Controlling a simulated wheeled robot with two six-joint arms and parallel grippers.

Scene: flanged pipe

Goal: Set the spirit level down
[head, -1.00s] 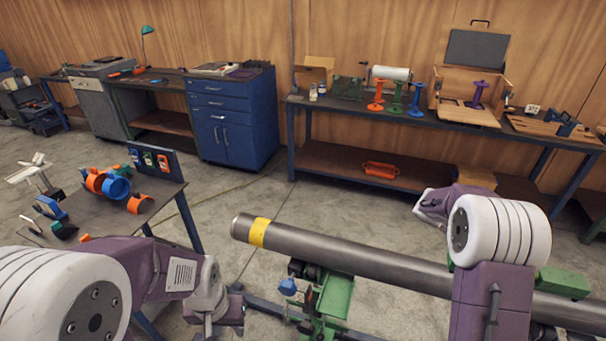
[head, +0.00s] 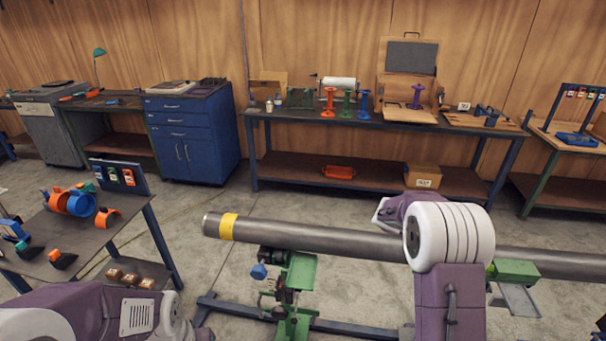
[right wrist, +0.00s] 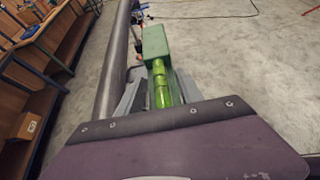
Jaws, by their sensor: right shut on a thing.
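The spirit level is a green block with a bright yellow-green vial; it shows in the right wrist view (right wrist: 155,43) and in the head view (head: 517,270). My right gripper (right wrist: 160,92) is shut on it, one grey finger on each side. The level lies lengthwise along the grey steel pipe (head: 310,234), on its near side in the head view. I cannot tell whether level and pipe touch. The pipe has a yellow band near its left end. My left arm is at the bottom left of the head view; its fingers are out of frame.
A green pipe stand (head: 297,285) with a blue knob is under the pipe's left part. A small table (head: 120,225) with orange and blue rings stands at left. A long workbench (head: 300,118) and a blue cabinet (head: 188,140) line the back wall. Bare floor lies between.

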